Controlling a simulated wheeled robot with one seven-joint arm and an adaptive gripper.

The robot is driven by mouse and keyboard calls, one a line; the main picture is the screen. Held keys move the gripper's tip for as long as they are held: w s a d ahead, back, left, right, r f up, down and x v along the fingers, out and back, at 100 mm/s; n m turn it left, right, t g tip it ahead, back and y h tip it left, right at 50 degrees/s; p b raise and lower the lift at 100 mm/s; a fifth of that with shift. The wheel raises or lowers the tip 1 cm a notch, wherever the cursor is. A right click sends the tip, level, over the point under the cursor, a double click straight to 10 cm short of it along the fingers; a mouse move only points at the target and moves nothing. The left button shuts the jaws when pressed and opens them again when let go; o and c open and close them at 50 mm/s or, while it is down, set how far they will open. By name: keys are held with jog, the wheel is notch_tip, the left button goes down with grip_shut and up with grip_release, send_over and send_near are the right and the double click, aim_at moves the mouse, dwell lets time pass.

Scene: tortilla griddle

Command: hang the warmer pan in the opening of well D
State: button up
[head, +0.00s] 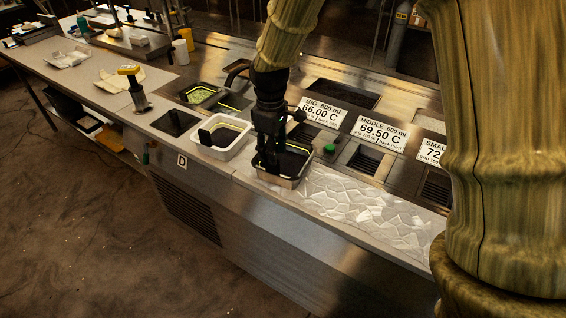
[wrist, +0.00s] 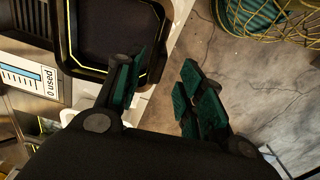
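A dark pan with a pale metal outer wall (head: 285,181), likely the warmer pan, sits at the counter's front edge in the head view. My gripper (head: 270,166) points down over its left part. In the wrist view a black, yellow-edged pan (wrist: 105,30) lies at upper left. My gripper (wrist: 164,68) has its fingers apart there, one over the pan's corner, the other over the floor; I see nothing clamped. The D label (head: 182,161) is on the counter front. A dark square opening (head: 175,122) lies above it, with a dark upright piece in it.
A white-rimmed container (head: 220,153) with a black upright piece stands between the dark opening and my gripper. A clear, crinkled patch (head: 365,208) covers the counter to the right. A wire basket (wrist: 285,18) is near the floor.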

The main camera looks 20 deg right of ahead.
aim_at(273, 173)
jog(key=shift+w+f, duration=0.1)
jog(key=shift+f, duration=0.05)
jog(key=shift+s+f+p, duration=0.1)
jog(key=shift+s+p, duration=0.3)
jog(key=f, duration=0.1)
jog(key=w+f+p, duration=0.1)
jog(key=shift+f, duration=0.4)
jog(key=shift+s+f+p, duration=0.2)
jog(key=shift+f+p, duration=0.15)
jog(key=shift+f, duration=0.4)
jog(key=shift+w+f, duration=0.15)
grip_shut()
